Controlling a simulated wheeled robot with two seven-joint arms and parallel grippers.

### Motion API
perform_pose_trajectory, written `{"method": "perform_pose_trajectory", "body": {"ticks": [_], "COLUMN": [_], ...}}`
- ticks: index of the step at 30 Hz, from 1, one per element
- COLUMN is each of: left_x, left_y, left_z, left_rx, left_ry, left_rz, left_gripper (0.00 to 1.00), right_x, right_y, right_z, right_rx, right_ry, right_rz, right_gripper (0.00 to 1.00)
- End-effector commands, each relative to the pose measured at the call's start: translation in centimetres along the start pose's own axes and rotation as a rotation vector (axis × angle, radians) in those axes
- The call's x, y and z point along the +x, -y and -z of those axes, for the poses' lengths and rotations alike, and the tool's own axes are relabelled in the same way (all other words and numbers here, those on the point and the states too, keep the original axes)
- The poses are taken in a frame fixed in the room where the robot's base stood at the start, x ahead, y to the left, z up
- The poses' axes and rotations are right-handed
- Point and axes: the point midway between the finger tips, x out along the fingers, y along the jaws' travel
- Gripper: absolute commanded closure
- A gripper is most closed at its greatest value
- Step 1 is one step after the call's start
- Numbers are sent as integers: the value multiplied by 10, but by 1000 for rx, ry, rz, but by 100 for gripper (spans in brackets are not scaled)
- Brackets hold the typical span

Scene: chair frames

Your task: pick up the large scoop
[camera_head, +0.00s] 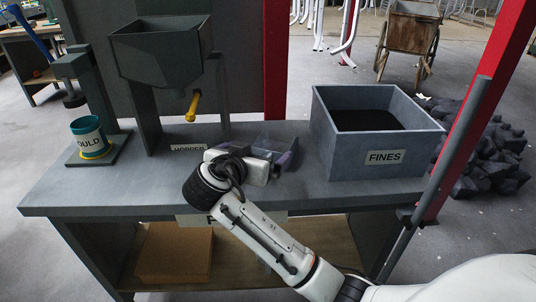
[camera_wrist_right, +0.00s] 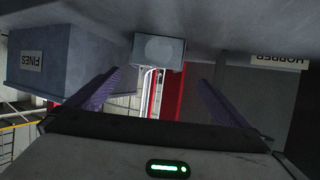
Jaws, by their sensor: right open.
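My right gripper (camera_head: 272,152) is low over the middle of the grey bench, pointing away from me. In the right wrist view its two purple-grey fingers (camera_wrist_right: 160,78) are wide apart. A grey block-like thing (camera_wrist_right: 158,50) with a paler round patch stands ahead between the fingertips, on the bench, which shows upside down there. It may be the large scoop, but its shape is not clear. No finger visibly touches it. In the head view my wrist and fingers largely cover that spot. My left gripper is not in view.
The FINES box (camera_head: 385,158) with dark fill stands right of the gripper; it shows also in the wrist view (camera_wrist_right: 38,62). The hopper (camera_head: 162,50) with a yellow lever (camera_head: 193,105) stands back left. A MOULD cup (camera_head: 90,135) is at the left end. The front left bench is clear.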

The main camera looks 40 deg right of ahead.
Motion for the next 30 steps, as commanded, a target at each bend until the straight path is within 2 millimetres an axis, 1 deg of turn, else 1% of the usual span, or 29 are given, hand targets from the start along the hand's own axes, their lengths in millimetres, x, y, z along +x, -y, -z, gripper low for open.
{"method": "perform_pose_trajectory", "body": {"ticks": [1, 3, 7, 11, 15, 18, 21, 27, 28, 30], "left_x": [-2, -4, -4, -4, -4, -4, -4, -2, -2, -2], "left_y": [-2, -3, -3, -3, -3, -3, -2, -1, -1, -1], "left_z": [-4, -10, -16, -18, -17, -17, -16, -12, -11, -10], "left_rx": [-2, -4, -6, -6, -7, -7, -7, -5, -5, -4], "left_ry": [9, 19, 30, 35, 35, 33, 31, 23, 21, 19], "left_rz": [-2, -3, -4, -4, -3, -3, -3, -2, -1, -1], "left_gripper": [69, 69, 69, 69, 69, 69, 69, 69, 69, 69], "right_x": [9, 18, 28, 41, 63, 75, 80, 81, 81, 81], "right_y": [-1, -1, -1, -4, -9, -8, -7, -7, -7, -7], "right_z": [1, 1, 0, 1, 3, 1, 1, 0, 0, 0], "right_rx": [-2, -4, -3, -5, -6, -5, -4, -4, -4, -4], "right_ry": [-1, -1, 1, 0, -1, 1, 2, 3, 3, 3], "right_rz": [-4, -2, 0, -1, -2, 0, 1, 3, 3, 3], "right_gripper": [0, 0, 0, 0, 0, 0, 0, 0, 2, 14]}}
